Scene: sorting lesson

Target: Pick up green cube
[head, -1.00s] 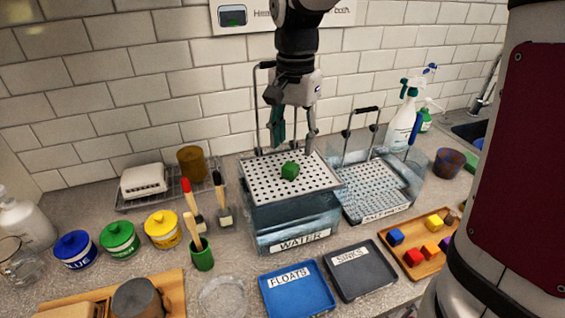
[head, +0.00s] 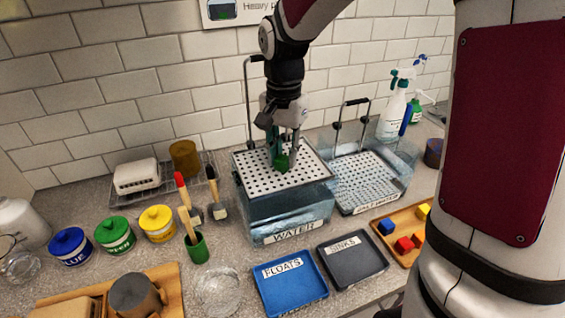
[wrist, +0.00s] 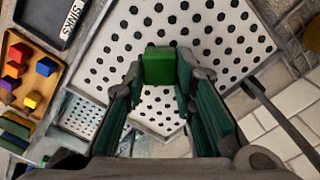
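The green cube (head: 282,164) is at the middle of the white perforated tray (head: 252,177) above the water tank. My gripper (head: 284,158) points down over the tray with its two fingers at the cube. In the wrist view the cube (wrist: 160,66) fills the gap between the fingertips (wrist: 160,78), which appear to touch it on both sides. The gripper looks shut on it. The cube shows no clear lift off the tray.
A second tank with a perforated tray (head: 366,182) stands to the right. The blue FLOATS tray (head: 291,287) and grey SINKS tray (head: 352,264) lie in front. A wooden tray (head: 382,241) holds several cubes. Brushes (head: 190,212) stand left of the tank.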

